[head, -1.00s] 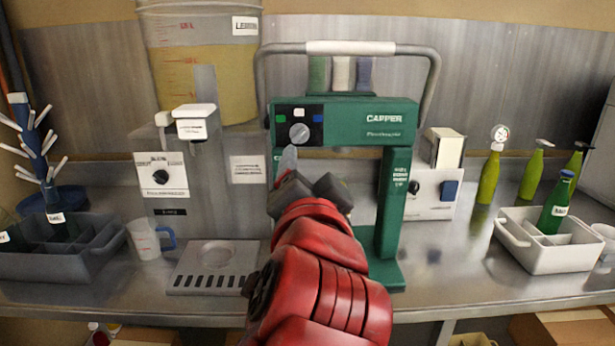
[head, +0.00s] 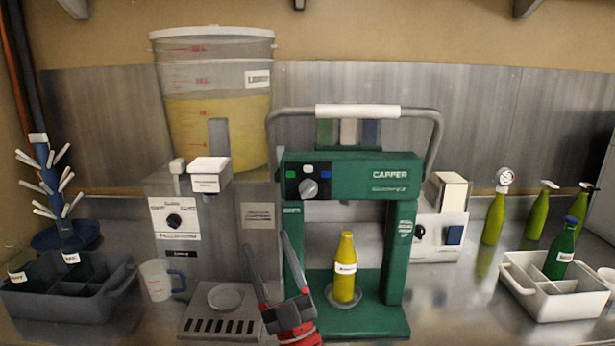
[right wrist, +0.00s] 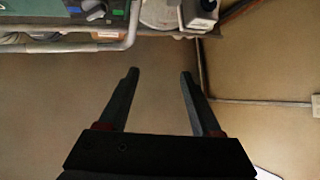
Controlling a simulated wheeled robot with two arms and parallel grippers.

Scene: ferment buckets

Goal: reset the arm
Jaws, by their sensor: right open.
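My right gripper (head: 272,262) is low in the middle of the head view, in front of the green capper (head: 398,250) and left of the yellow bottle. Its two dark fingers are spread and point up, with nothing between them. In the right wrist view the open fingers (right wrist: 160,75) have only plain tan surface behind them. A yellow bottle (head: 345,268) stands upright on the capper's round plate, apart from the gripper, and its top has a yellow tip. My left gripper is not in view.
The filler (head: 175,222) with its drip tray (head: 218,325), a measuring cup (head: 156,280) and a grey crate (head: 68,300) stand left. A white crate (head: 545,303) holds a green bottle (head: 563,248) at right. Several green bottles stand behind it. A large bucket (head: 215,95) is at the back.

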